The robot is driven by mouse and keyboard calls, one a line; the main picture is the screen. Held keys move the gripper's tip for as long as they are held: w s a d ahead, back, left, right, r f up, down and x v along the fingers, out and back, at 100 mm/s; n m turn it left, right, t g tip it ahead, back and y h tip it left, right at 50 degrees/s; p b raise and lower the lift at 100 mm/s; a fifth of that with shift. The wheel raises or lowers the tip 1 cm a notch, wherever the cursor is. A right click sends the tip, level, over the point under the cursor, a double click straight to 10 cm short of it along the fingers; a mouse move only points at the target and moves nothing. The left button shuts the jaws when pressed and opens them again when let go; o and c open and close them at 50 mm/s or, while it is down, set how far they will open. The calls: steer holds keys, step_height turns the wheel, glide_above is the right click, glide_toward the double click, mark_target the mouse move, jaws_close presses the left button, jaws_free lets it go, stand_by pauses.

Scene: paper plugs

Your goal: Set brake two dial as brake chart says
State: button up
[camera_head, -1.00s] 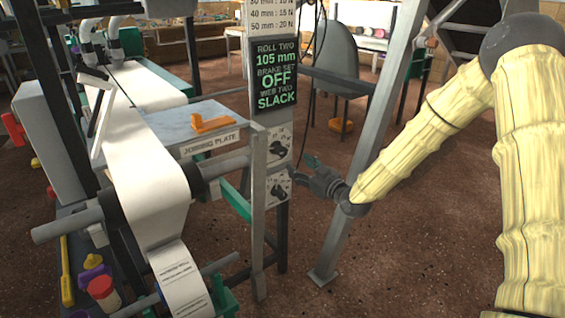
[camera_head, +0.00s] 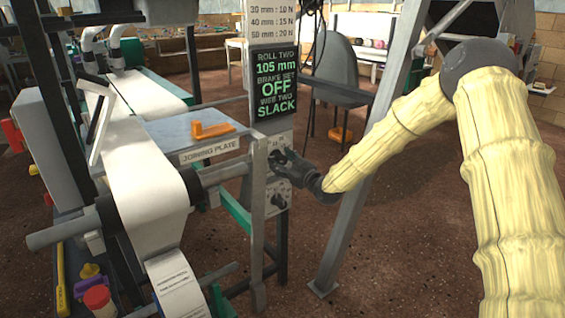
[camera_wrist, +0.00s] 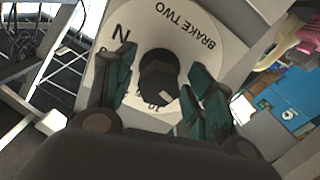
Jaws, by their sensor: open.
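The brake two dial (camera_wrist: 195,58) is a pale round face marked "BRAKE TWO" and "N" in the wrist view, with a dark knob (camera_wrist: 158,72) at its centre. A small light mark on the knob faces the picture's lower side, near a "10". My gripper (camera_wrist: 158,88) is open, its green-padded fingers on both sides of the knob; I cannot tell whether they touch it. In the head view my gripper (camera_head: 277,160) largely covers the upper dial. The brake chart (camera_head: 266,22) shows "40 mm : 15 N" and "50 mm : 20 N". The display (camera_head: 277,82) reads roll two 105 mm, brake set OFF, web two SLACK.
A lower dial (camera_head: 279,197) sits just under my gripper on the same post. The joining plate (camera_head: 170,130) with an orange block and a paper roll (camera_head: 150,205) are to the left. A slanted grey beam (camera_head: 350,215) stands right, close to my arm.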

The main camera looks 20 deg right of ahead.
steer(key=c, duration=1)
steer(key=shift+m, duration=0.3)
steer(key=m+p, duration=0.1)
steer(key=m, duration=0.2)
steer(key=shift+m+p, duration=0.3)
steer(key=shift+m, duration=0.1)
steer(key=m, duration=0.5)
steer(key=shift+p, duration=0.3)
steer(key=shift+w+m, duration=0.1)
steer(key=shift+m, duration=0.2)
